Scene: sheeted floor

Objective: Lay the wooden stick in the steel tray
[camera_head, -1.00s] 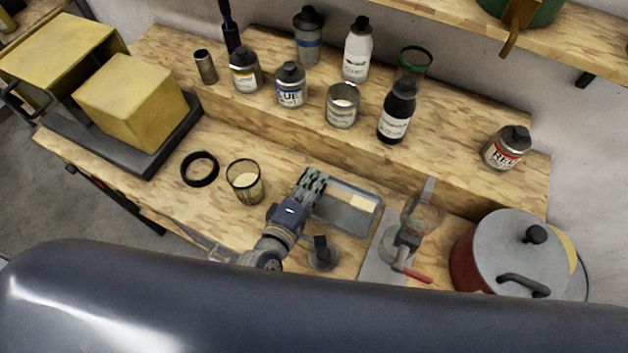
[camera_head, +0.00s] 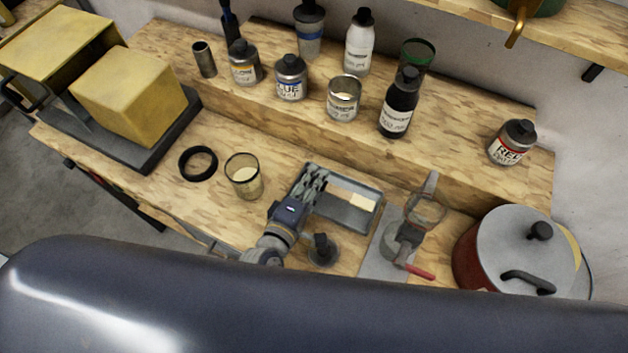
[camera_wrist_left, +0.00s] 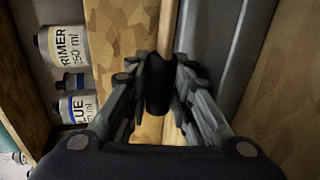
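The steel tray (camera_head: 352,219) is a shallow grey rectangle on the lower bench, with a pale block inside its right part. My left gripper (camera_head: 316,177) is over the tray's left end, pointing down. In the left wrist view, a thin pale wooden stick (camera_wrist_left: 168,25) runs up the picture from between the fingertips of the left gripper (camera_wrist_left: 161,84), beside the tray's grey wall (camera_wrist_left: 190,30). My right gripper is out of view.
A glass cup (camera_head: 244,177) and black ring (camera_head: 198,163) are left of the tray. A lever device with a red handle (camera_head: 412,268) and a red lidded pot (camera_head: 515,250) stand to the right. Several paint bottles line the raised shelf behind.

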